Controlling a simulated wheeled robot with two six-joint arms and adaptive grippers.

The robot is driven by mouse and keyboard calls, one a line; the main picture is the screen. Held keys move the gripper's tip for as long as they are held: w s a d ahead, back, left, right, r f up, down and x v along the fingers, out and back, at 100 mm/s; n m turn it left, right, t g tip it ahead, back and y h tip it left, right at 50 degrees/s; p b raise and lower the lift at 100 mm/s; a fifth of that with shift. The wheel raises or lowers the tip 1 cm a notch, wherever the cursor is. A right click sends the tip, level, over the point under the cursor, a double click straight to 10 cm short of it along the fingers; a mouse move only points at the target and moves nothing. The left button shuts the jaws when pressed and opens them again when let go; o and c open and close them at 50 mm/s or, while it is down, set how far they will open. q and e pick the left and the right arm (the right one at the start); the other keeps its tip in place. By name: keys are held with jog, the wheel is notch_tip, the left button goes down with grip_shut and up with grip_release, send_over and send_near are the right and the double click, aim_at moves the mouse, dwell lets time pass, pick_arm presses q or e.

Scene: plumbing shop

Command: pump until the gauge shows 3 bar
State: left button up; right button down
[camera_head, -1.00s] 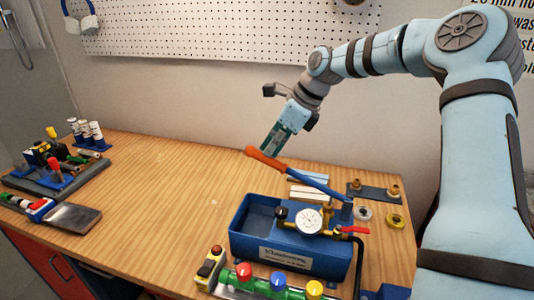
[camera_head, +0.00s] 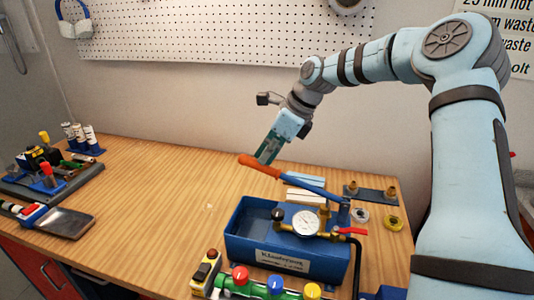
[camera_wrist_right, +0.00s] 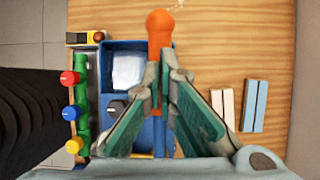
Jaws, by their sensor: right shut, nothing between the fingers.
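The blue test pump (camera_head: 237,235) stands on the bench. Its lever (camera_head: 305,187) is blue with an orange grip (camera_head: 257,165) and slopes up to the left from the pivot. The round white gauge (camera_head: 305,223) is mounted on brass fittings; its needle and figures are too small to read. My right gripper (camera_head: 268,155) is shut with nothing between its fingers, right at the orange grip. In the right wrist view the fingertips (camera_wrist_right: 163,72) lie over the lever, with the orange end (camera_wrist_right: 160,28) beyond them. My left gripper is not in view.
A valve block with red, blue and yellow knobs (camera_head: 275,284) stands in front of the pump. Pale bars (camera_head: 305,195), brass fittings on a plate (camera_head: 370,192) and rings (camera_head: 393,222) lie behind and right. Tools (camera_head: 45,170) sit at left. The bench's middle left is clear.

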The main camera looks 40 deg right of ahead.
aim_at(265, 165)
jog(key=shift+w+a+f+b, duration=0.15)
jog(key=shift+f+b, duration=0.75)
jog(key=shift+f, duration=0.6)
jog(key=r+p, duration=0.1)
jog(key=r, duration=0.1)
jog(key=r+p, duration=0.4)
jog(key=shift+s+d+r, duration=0.35)
jog(key=shift+s+d, duration=0.05)
jog(key=shift+s+r, duration=0.1)
notch_tip(265, 165, up, 5)
jog(key=p, duration=0.4)
jog(key=shift+f, duration=0.2)
jog(key=shift+f, duration=0.1)
